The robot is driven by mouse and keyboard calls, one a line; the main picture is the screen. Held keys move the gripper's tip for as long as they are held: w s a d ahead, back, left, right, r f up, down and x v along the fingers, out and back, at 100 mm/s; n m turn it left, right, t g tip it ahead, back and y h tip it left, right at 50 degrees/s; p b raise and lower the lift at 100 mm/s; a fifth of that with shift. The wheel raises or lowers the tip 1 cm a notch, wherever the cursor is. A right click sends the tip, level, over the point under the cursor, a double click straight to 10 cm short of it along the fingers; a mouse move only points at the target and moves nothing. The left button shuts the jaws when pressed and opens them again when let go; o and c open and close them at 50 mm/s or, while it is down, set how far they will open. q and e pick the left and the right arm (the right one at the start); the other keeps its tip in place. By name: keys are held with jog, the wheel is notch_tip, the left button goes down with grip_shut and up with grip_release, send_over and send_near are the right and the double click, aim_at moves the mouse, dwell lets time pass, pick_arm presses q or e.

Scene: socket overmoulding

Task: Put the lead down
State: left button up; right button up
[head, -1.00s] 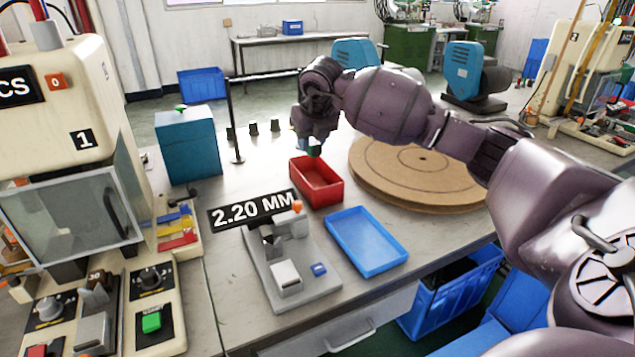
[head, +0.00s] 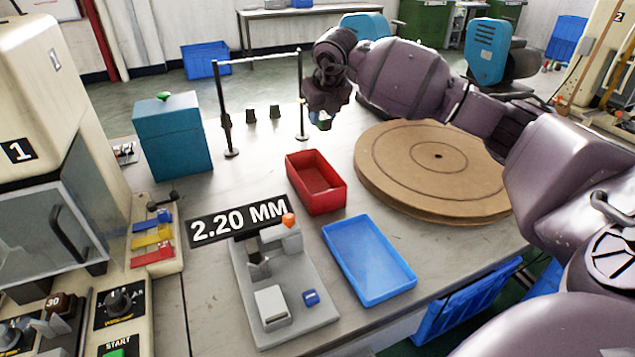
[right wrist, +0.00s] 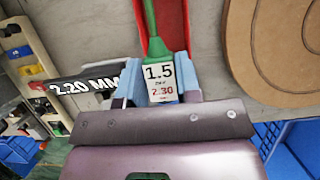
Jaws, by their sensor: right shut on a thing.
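My right gripper (head: 322,120) hangs in the air in the head view, beyond the far edge of the red bin (head: 316,182). In the right wrist view its blue fingers (right wrist: 158,85) are shut on the green lead (right wrist: 153,22). A white label reading 1.5 and 2.30 (right wrist: 159,83) shows between the fingers. The lead runs up the picture, with part of the red bin (right wrist: 173,22) behind it. In the head view only a speck of green shows at the fingertips. My left gripper is out of view.
A blue tray (head: 368,262) and a grey gauge fixture (head: 322,322) with a 2.20 MM sign (head: 238,220) stand nearer. A round brown board (head: 437,165) lies right of the bin. A thin frame (head: 226,125) and teal box (head: 174,140) stand left.

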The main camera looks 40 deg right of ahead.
jog(key=shift+w+f, duration=0.1)
jog(key=shift+f, duration=0.25)
notch_tip(320, 180, down, 19)
jog(key=b, duration=0.3)
jog(key=shift+f, duration=0.25)
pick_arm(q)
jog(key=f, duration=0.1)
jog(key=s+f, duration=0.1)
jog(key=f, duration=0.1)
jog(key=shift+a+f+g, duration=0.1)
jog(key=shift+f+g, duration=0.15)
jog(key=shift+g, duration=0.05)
pick_arm(e)
jog(key=shift+r, duration=0.2)
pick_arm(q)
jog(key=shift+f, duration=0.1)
pick_arm(e)
jog(key=shift+f, duration=0.45)
jog(key=shift+f, duration=0.2)
